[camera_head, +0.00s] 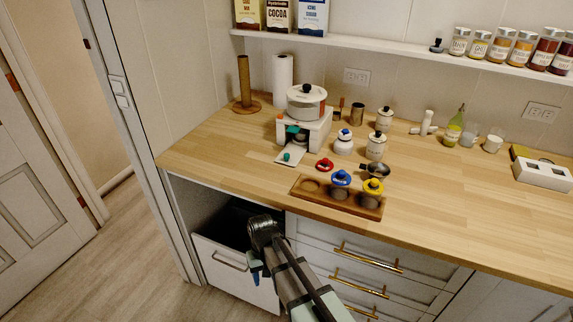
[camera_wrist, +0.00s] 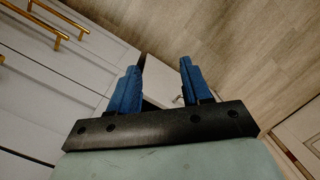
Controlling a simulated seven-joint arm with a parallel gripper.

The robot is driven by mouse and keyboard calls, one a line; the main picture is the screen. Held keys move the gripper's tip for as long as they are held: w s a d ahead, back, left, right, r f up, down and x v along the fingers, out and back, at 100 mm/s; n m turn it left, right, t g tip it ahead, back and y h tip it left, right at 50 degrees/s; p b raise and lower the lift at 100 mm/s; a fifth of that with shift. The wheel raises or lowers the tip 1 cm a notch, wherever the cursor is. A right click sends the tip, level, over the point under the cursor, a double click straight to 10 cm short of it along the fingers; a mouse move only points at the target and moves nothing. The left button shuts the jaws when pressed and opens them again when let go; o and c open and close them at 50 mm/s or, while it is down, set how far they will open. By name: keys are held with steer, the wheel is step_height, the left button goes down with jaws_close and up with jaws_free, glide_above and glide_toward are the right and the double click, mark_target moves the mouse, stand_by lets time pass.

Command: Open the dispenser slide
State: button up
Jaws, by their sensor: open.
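The dispenser (camera_head: 304,126) is a white box with a round lidded hopper (camera_head: 306,102) on top, standing toward the back left of the wooden counter. A pale flat slide (camera_head: 296,153) with a green knob (camera_head: 287,156) shows at its front; I cannot tell how far it is drawn out. A darker green part sits inside the dispenser's opening. My gripper (camera_head: 255,270) is below the counter's front edge, well apart from the dispenser, pointing down. In the wrist view, my gripper (camera_wrist: 160,67) has its two blue fingers spread and nothing between them.
A wooden tray (camera_head: 322,198) with blue- and yellow-lidded jars stands near the front edge; a red ring-shaped lid (camera_head: 324,165) lies behind it. White canisters (camera_head: 376,147) stand right of the dispenser. An open pull-out drawer (camera_head: 232,268) is beside my gripper. Clear counter lies left of the dispenser.

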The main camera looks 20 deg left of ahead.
steer(key=s+a+r+t+y, duration=0.1)
steer(key=s+a+r, duration=0.3)
steer(key=r, duration=0.5)
steer(key=s+a+r+y, duration=0.1)
steer(key=s+a+r, duration=0.1)
steer(key=a+r, duration=0.6)
step_height(320, 180, up, 24)
steer(key=m+h, duration=0.1)
steer(key=m, duration=1.1)
glide_above(287, 155)
steer(key=shift+t, duration=0.4)
step_height(287, 155, down, 13)
steer(key=shift+w+a+f, duration=0.1)
steer(key=shift+f, duration=0.05)
steer(key=shift+c, duration=0.3)
jaws_close()
